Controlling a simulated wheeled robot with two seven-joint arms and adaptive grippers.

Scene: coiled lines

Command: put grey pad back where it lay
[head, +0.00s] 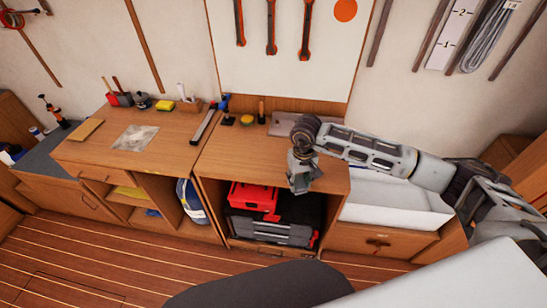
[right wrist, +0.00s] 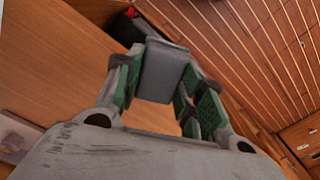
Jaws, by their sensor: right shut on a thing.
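The grey pad (right wrist: 163,72) is a small flat block with rounded edges, seen in the right wrist view between the green-lined fingers of my right gripper (right wrist: 160,88). The fingers are shut on it from both sides. In the head view my right gripper (head: 303,172) hangs over the front part of the right wooden worktop (head: 240,150), near its front edge. The pad is hard to separate from the fingers there. I cannot tell whether it touches the worktop. My left gripper is not in view.
A red box (head: 253,197) sits on a dark case in the open shelf below. A grey sheet (head: 283,125), small tools and a yellow block (head: 165,105) stand along the back. A metal plate (head: 135,138) lies on the left worktop. The right worktop's middle is clear.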

